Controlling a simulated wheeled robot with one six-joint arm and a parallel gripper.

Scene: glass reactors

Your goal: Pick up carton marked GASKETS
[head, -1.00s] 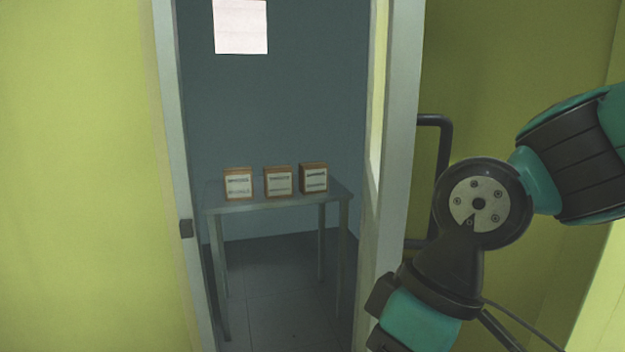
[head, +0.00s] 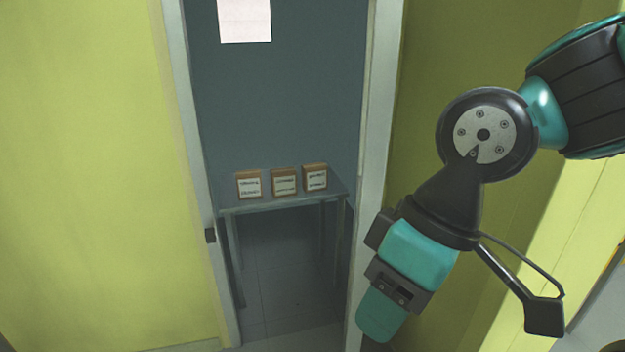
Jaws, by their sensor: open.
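Three small brown cartons with white labels stand in a row on a small grey table beyond a doorway: a left carton (head: 249,185), a middle carton (head: 285,182) and a right carton (head: 315,178). The print on the labels is too small to read, so I cannot tell which one is marked GASKETS. The table (head: 290,208) stands against the blue-grey back wall. My arm hangs down at the right, on the near side of the doorway and well apart from the cartons.
The doorway has a pale left jamb (head: 200,180) and a pale right jamb (head: 373,180). My arm overlaps the right jamb's lower part in the picture. Yellow-green walls (head: 90,180) flank the opening. A white sheet (head: 245,20) hangs on the back wall. Visible floor (head: 280,275) inside is bare.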

